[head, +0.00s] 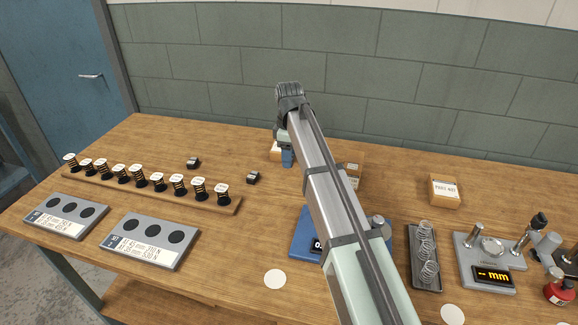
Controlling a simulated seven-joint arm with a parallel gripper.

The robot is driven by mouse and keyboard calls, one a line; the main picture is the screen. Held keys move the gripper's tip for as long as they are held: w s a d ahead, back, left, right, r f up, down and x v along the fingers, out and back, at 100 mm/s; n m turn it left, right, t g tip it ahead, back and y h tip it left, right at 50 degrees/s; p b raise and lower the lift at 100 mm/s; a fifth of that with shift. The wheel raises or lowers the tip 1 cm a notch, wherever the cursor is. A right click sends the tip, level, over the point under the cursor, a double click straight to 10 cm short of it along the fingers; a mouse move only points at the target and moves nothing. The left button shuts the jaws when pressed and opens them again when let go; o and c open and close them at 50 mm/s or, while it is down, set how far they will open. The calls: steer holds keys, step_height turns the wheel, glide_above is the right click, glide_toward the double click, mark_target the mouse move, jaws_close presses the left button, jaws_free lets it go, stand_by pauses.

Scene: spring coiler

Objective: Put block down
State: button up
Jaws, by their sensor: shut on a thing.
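My gripper (288,156) is at the far end of my arm, over the back middle of the table. It is shut on a block that my wrist and arm hide. A small blue part shows below the wrist; I cannot tell if it is a finger or the block. Two small dark blocks sit on the table to the left, one block (193,162) behind the spring rack and another block (253,178) nearer my arm.
A wooden rack (150,192) holds a row of springs. Two grey trays (152,240) stand in front. A blue device (305,235) is partly behind my arm. A coil tray (425,258), gauge (490,250), box (445,191) and red can (560,291) stand right.

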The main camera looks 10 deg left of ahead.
steer(key=shift+r, duration=0.55)
steer(key=shift+w+d+r, duration=0.15)
steer(key=shift+d+r, duration=0.1)
steer(key=shift+w+d, duration=2.9)
steer(key=shift+w, duration=2.05)
steer(key=shift+w+d, duration=2.85)
steer(key=shift+w, duration=2.05)
steer(key=shift+f, duration=4.7)
steer(key=shift+f, duration=0.1)
